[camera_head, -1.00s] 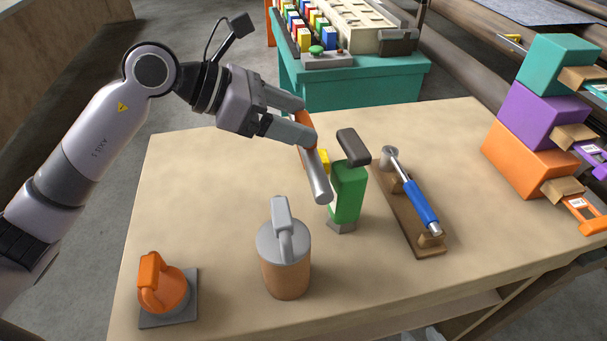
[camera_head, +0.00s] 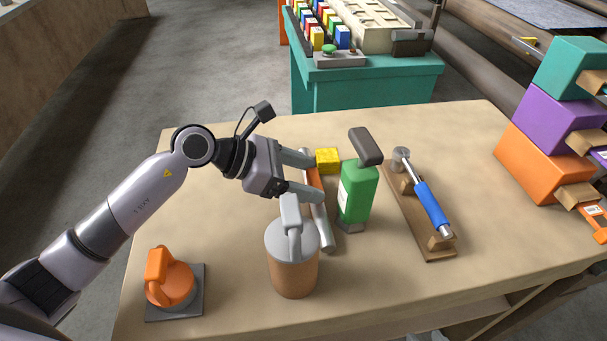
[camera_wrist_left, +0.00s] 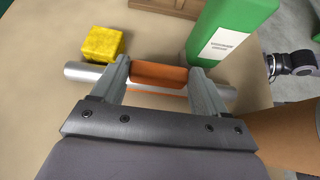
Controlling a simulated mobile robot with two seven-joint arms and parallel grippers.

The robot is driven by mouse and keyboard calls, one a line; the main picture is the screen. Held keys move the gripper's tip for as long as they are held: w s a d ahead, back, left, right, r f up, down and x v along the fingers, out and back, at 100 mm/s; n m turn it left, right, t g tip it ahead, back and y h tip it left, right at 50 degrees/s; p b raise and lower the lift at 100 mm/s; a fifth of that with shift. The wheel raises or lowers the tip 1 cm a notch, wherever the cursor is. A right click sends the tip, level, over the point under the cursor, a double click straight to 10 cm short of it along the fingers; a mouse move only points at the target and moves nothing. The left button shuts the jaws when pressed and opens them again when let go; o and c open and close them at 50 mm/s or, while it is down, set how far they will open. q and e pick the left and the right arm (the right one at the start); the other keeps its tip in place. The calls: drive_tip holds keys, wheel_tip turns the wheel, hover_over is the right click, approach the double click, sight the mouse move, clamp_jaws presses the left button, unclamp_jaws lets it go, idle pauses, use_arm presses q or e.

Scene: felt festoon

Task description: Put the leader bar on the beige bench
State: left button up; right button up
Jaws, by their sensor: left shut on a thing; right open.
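The leader bar (camera_head: 325,232) has an orange middle and silver ends. My left gripper (camera_head: 316,177) is shut on its orange middle, which also shows between the fingers in the left wrist view (camera_wrist_left: 159,74). The bar lies roughly level, low over or on the beige bench (camera_head: 225,230); I cannot tell if it touches. My right gripper is not in view.
A yellow block (camera_head: 327,161) and the green bottle (camera_head: 356,195) stand close right of the bar. The canister (camera_head: 293,265) stands in front. A blue-handled tool on a wooden rack (camera_head: 420,215) is further right. An orange-handled item (camera_head: 170,280) sits front left. The bench's back left is clear.

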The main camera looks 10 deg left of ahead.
use_arm(q)
drive_tip(key=o, duration=0.7)
drive_tip(key=shift+f, duration=0.15)
drive_tip(key=shift+c, duration=0.2)
drive_tip(key=o, duration=0.4)
drive_tip(key=shift+r, duration=0.2)
drive_tip(key=v, duration=1.2)
drive_tip(key=shift+b, duration=0.4)
